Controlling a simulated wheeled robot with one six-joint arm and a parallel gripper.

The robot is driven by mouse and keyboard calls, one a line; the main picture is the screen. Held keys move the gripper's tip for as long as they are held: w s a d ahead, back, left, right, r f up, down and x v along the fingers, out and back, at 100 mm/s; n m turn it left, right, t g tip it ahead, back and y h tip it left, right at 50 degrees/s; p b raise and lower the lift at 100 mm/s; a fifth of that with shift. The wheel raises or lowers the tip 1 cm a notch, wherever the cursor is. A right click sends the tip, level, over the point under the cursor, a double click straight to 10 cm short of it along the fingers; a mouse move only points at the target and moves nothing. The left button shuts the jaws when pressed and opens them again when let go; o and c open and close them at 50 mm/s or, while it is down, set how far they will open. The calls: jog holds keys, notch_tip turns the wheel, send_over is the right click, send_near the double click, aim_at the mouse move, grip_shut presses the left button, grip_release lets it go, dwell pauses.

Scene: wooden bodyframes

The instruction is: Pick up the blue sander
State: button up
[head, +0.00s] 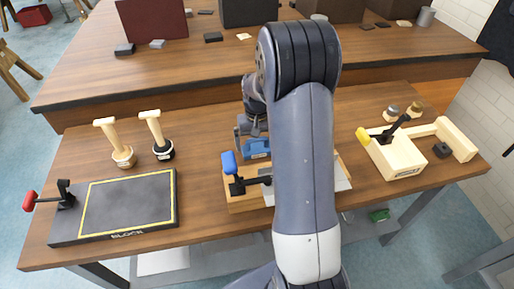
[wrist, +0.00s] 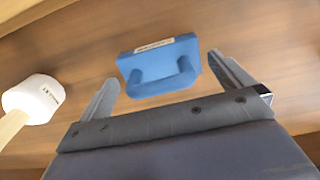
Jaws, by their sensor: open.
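The blue sander (head: 257,148) lies on the wooden workbench behind a clamp fixture, partly hidden by my arm in the head view. In the wrist view the blue sander (wrist: 160,70) shows whole, with a raised handle and a pale label strip on its far edge. My gripper (wrist: 166,82) is open, one finger to the left and one to the right of the sander. The fingers look apart from it, and nothing is held. In the head view my gripper (head: 250,128) is just above the sander, mostly hidden behind my arm.
A white-headed mallet (wrist: 33,98) lies left of the gripper in the wrist view. The wooden clamp fixture (head: 240,200) with a blue-tipped lever stands in front of the sander. A black block board (head: 125,208) and two wooden-handled tools (head: 122,155) are left; a wooden jig (head: 397,158) is right.

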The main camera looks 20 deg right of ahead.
jog(key=shift+f, duration=0.7)
jog(key=shift+c, duration=0.4)
jog(key=c, duration=0.7)
jog(key=shift+o, duration=0.2)
jog(key=shift+r, duration=0.1)
notch_tip(320, 180, up, 10)
jog(key=shift+f, duration=0.1)
